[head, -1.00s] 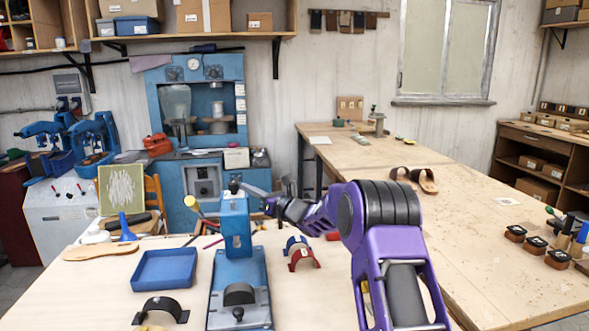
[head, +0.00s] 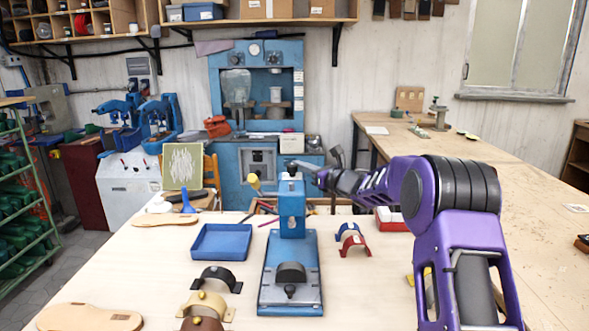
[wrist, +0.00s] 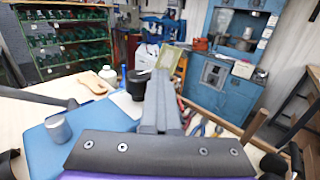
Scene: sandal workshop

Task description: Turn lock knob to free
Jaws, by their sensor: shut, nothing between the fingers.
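The blue press-like fixture (head: 292,215) stands on the bench, with an upright post on a long blue base. A small dark knob (head: 290,291) sits low on the front of the base, below a dark half-round block (head: 291,272). My gripper (head: 299,165) reaches in from the right, close to the top of the post; contact cannot be told. In the wrist view my gripper (wrist: 160,100) is shut and empty. A grey cylinder (wrist: 58,130) stands on a blue surface left of the fingers, and a black round part (wrist: 136,84) shows behind them. No part is marked as the lock knob.
A blue tray (head: 222,257) lies left of the fixture. Curved strap pieces (head: 216,279) are in front of it, and red and blue ones (head: 353,240) lie to the right. A sole (head: 88,318) lies front left. The bench at right is mostly clear.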

